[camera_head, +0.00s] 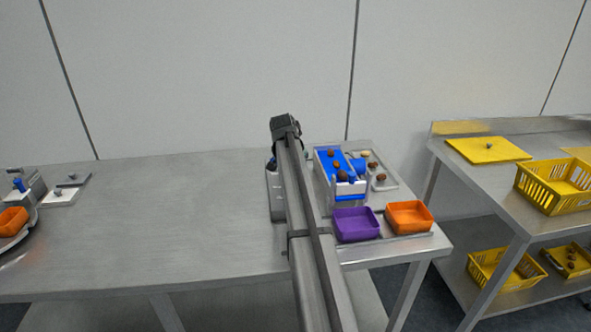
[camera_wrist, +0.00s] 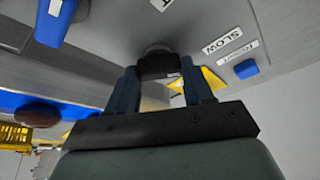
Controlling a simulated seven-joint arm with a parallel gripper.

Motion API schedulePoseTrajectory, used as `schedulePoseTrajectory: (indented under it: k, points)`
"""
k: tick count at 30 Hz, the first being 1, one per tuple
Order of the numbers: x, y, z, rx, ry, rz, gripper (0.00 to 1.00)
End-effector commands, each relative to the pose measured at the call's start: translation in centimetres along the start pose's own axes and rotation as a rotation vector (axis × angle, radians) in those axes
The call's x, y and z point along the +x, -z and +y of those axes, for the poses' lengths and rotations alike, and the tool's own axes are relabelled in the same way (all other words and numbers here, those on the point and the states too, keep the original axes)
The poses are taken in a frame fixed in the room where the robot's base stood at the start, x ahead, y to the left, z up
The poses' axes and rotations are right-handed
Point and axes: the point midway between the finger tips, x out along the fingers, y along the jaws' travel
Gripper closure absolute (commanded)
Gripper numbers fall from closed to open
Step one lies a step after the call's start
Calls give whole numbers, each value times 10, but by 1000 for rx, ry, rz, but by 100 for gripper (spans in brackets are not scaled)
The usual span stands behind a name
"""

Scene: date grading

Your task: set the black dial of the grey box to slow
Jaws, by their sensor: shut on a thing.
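The grey box (camera_head: 275,198) stands on the table in the head view, partly hidden behind my arm. Its grey face (camera_wrist: 115,25) fills the upper part of the wrist view. The black dial (camera_wrist: 158,66) is on that face, between the two fingers of my gripper (camera_wrist: 160,82), which is shut on it. A white label reading SLOW (camera_wrist: 222,42) is on the face to the right of the dial. Another label at the top edge is cut off. A small pale mark shows on the dial, but which setting it points to I cannot tell.
A blue button (camera_wrist: 246,69) and a blue part (camera_wrist: 55,20) stick out of the box. Right of the box are a blue belt (camera_head: 326,160) with dates, a purple bin (camera_head: 355,225) and an orange bin (camera_head: 409,217).

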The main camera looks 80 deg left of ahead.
Motion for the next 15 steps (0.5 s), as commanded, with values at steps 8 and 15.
schedulePoseTrajectory:
  k: [8,15]
  points:
    - [0,1,0,1,1,2,47]
    - [0,1,0,0,1,1,24]
